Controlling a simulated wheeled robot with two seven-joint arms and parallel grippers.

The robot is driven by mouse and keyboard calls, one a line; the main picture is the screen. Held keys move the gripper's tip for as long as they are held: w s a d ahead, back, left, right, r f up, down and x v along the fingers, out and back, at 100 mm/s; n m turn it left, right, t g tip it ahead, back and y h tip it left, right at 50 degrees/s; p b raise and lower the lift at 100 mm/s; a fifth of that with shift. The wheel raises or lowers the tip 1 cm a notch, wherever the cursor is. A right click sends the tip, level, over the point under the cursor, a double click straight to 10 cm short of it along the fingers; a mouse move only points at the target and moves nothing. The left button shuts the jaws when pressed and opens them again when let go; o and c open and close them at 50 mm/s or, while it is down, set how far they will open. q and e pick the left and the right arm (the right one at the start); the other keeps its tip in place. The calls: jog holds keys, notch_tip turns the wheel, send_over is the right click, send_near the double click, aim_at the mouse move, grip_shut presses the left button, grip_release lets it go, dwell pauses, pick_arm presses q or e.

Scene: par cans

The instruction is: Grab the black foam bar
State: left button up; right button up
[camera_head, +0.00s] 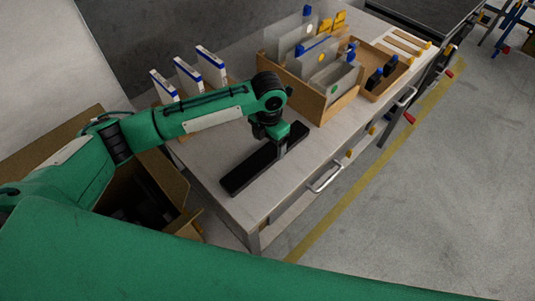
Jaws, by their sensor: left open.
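The black foam bar (246,172) lies flat on the white tabletop, running slantwise from near the table's front left corner toward the back right. The green arm comes in from the left above the table. My right gripper is not in view.
A wooden box (309,97) with upright clear sheets stands behind the gripper. A smaller wooden tray (372,92) holds dark items. Several white-and-blue upright pieces (187,77) stand at the back left. A cardboard box (171,185) is left of the table. The front tabletop is clear.

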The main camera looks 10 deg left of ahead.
aim_at(267, 153)
pick_arm(q)
notch_tip(267, 153, down, 5)
jog(key=shift+a+r+p, duration=0.15)
jog(key=shift+p, duration=0.4)
jog(key=c, duration=1.1)
jog(key=shift+o, duration=0.2)
jog(key=shift+r, duration=0.15)
